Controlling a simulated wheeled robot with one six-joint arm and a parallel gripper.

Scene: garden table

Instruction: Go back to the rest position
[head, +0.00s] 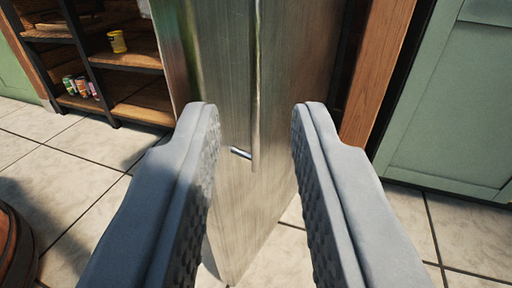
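My gripper (254,108) shows in the head view with its two grey padded fingers wide apart. Nothing is held between the fingers. A tall brushed-metal panel (270,190), which looks like a fridge or cabinet door, fills the space seen between and beyond them. A thin vertical bar, probably its handle (256,80), runs down the panel, with a short metal bracket (240,152) at its lower end. I cannot tell whether the fingers touch the panel.
A dark-framed wooden shelf (140,58) at upper left holds a yellow tin (118,42) and several small cans (80,88). A green cabinet (445,110) stands at right beside a wooden post (376,70). A round brown object (14,250) is at lower left. Tiled floor (80,170) is open at left.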

